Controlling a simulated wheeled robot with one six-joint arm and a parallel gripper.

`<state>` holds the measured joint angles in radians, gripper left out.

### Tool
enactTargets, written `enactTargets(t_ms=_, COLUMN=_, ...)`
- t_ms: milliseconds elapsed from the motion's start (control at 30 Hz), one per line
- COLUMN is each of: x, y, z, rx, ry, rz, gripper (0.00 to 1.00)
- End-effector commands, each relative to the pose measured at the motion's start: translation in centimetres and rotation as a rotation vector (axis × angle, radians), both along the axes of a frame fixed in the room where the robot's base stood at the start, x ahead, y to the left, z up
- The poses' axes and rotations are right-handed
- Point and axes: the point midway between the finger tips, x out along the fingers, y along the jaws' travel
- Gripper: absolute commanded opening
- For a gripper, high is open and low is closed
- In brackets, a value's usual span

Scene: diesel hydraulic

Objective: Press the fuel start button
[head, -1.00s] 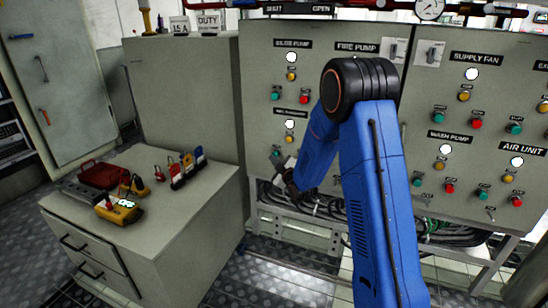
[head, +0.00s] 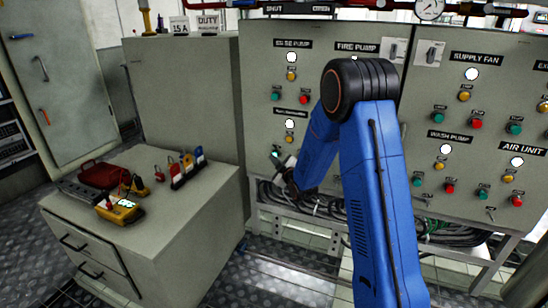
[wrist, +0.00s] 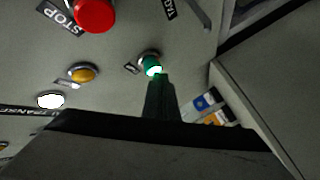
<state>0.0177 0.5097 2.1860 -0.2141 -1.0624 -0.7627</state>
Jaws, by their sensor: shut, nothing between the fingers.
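The green button (wrist: 149,58) sits on the grey panel in the wrist view, with a small label beside it that I cannot read clearly. It also shows in the head view (head: 275,153), low on the left panel under a white lamp. My gripper (wrist: 155,78) is shut and empty. Its fingertips overlap the button's lower edge in the wrist view, and I cannot tell whether they touch it. In the head view my gripper (head: 281,160) is close to the panel beside the button. A label partly reading "TRANSFE" (wrist: 22,110) is partly hidden.
A red button (wrist: 95,14) with a STOP label, an amber button (wrist: 84,74) and a white lamp (wrist: 50,100) are nearby on the panel. A grey cabinet (head: 150,230) with a yellow meter (head: 120,210) and padlocks stands to the left. Cables hang below the panel.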

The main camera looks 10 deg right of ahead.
Motion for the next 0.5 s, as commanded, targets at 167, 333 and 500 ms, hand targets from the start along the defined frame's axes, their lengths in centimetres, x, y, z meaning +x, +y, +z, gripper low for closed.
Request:
enactTargets(t_ms=167, x=-0.5, y=0.4, z=0.0, rx=0.001, ry=-0.001, rz=-0.001, gripper=0.00)
enactTargets(t_ms=333, x=-1.2, y=0.8, z=0.0, rx=0.001, ry=0.000, rz=0.000, gripper=0.00)
enactTargets(t_ms=500, x=-1.5, y=1.0, z=0.0, rx=0.000, ry=0.000, rz=0.000, gripper=0.00)
